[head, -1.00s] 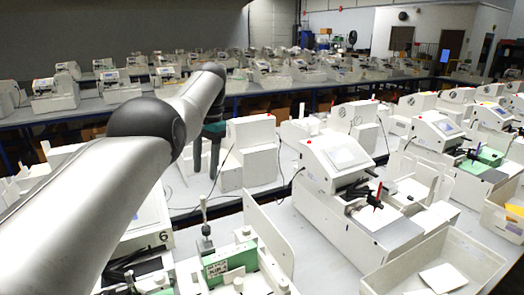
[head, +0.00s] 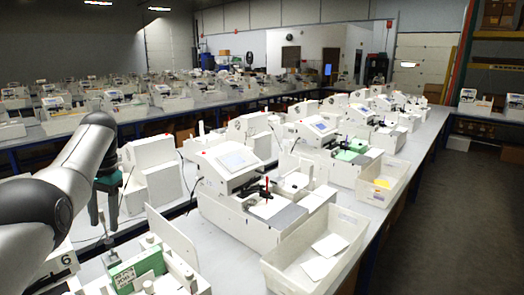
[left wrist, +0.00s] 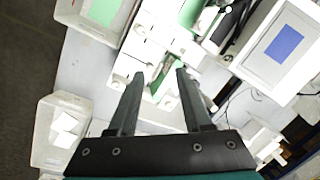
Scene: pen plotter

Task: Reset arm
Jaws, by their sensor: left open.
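My left arm comes in from the left in the head view. Its gripper (head: 104,210) points down above the table, beside the white machine housings, and is partly hidden by the arm. In the left wrist view the left gripper (left wrist: 155,85) is open, with its two dark fingers apart and nothing between them. Below the fingers lie white machine parts and a green piece (left wrist: 162,78). My right gripper does not show in either view.
A white pen plotter (head: 225,190) with a screen stands mid-table. More machines line the tables. Open floor (head: 450,220) lies to the right.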

